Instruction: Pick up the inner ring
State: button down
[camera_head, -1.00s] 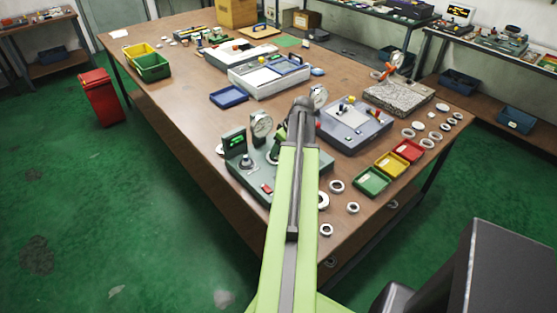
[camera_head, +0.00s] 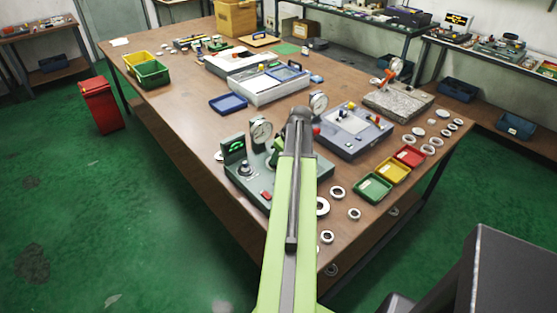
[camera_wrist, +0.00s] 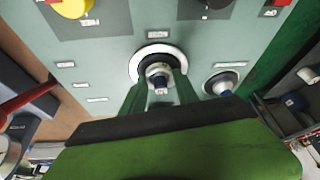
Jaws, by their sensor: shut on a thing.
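In the wrist view my gripper (camera_wrist: 160,90) has its two green fingers on either side of a small metallic ring, the inner ring (camera_wrist: 159,70), at a spindle on a grey-green panel (camera_wrist: 110,65). The fingers are shut on it. A white circular rim (camera_wrist: 150,49) with a dark inside surrounds this spot. I cannot tell whether the ring is clear of its seat. In the head view the same grey-green test device (camera_head: 250,180) stands at the near part of the table, and my arm hides the gripper and the ring.
A second knob (camera_wrist: 221,82) sits right of the ring. A blue tray (camera_head: 228,104) lies behind.

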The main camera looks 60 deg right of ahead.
jog(key=r+p, duration=0.5)
jog(key=shift+s+r, duration=0.2)
jog(key=shift+s, duration=0.2)
jog(key=s+d+r+p, duration=0.1)
jog(key=s+r+p, duration=0.4)
jog(key=s, duration=0.5)
jog(key=shift+s+d+r+p, duration=0.3)
jog(key=shift+s+p, duration=0.1)
jog(key=shift+p, duration=0.1)
